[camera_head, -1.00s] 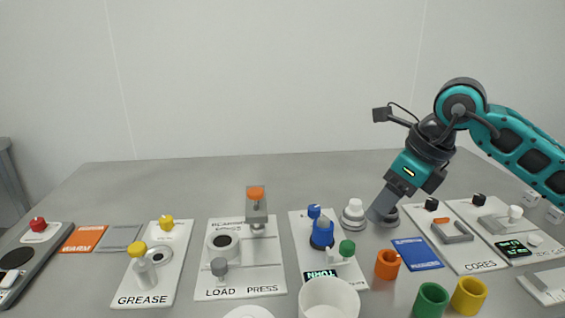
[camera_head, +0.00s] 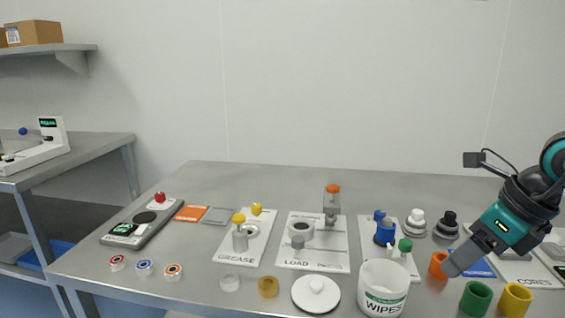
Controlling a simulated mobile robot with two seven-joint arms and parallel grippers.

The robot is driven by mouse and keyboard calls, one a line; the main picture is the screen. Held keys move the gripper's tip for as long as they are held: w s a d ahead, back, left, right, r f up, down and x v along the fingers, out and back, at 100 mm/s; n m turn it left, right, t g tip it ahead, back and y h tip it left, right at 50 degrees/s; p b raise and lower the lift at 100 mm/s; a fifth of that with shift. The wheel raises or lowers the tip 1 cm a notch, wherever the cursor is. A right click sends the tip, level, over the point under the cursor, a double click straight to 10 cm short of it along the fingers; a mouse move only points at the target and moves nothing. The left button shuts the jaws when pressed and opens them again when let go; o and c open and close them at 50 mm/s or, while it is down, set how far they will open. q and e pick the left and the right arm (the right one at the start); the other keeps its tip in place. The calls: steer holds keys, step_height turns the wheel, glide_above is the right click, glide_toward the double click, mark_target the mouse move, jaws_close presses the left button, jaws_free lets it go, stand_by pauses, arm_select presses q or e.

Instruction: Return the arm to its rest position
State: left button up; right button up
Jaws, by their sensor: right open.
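My right arm comes in from the right edge in teal and black. Its grey gripper (camera_head: 452,268) points down and left, in front of the orange cup (camera_head: 437,262) and the blue card (camera_head: 482,268) in the picture. No object shows in it, and it is open. The fingers overlap, so the gap between them is hard to see. Whether it touches the cup cannot be told. My left arm is not in view.
The white WIPES tub (camera_head: 383,292) stands left of the gripper, with a round lid (camera_head: 316,294) beside it. Green (camera_head: 475,299) and yellow (camera_head: 515,300) cups stand at the front right. A dark-based knob (camera_head: 446,224) stands behind. The table's rear (camera_head: 300,180) is clear.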

steer(key=a+m+t+y+p, duration=0.3)
steer(key=a+m+y, duration=0.5)
steer(key=a+y, duration=0.95)
steer(key=d+f+m+t+h+p, duration=0.2)
steer(key=f+m+t+h, duration=0.4)
steer(key=m, duration=0.6)
steer(key=d+f+m+t+h+p, duration=0.2)
steer(key=f+m+t+h, duration=0.25)
steer(key=m+h, duration=0.55)
arm_select(q)
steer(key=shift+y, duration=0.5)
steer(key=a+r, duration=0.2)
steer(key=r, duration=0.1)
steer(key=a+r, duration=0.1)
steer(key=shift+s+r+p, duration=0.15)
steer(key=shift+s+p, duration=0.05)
steer(key=shift+p, duration=0.2)
arm_select(e)
steer(key=s+f+m+g+h, duration=0.1)
steer(key=s+f+m+g, duration=0.2)
steer(key=s+f+m, duration=0.2)
steer(key=s+f+m+g+h, duration=0.2)
steer(key=s+f+m, duration=0.3)
steer(key=f, duration=0.5)
steer(key=shift+s+d+f+g, duration=0.2)
steer(key=shift+s+g, duration=0.35)
steer(key=shift+g, duration=0.2)
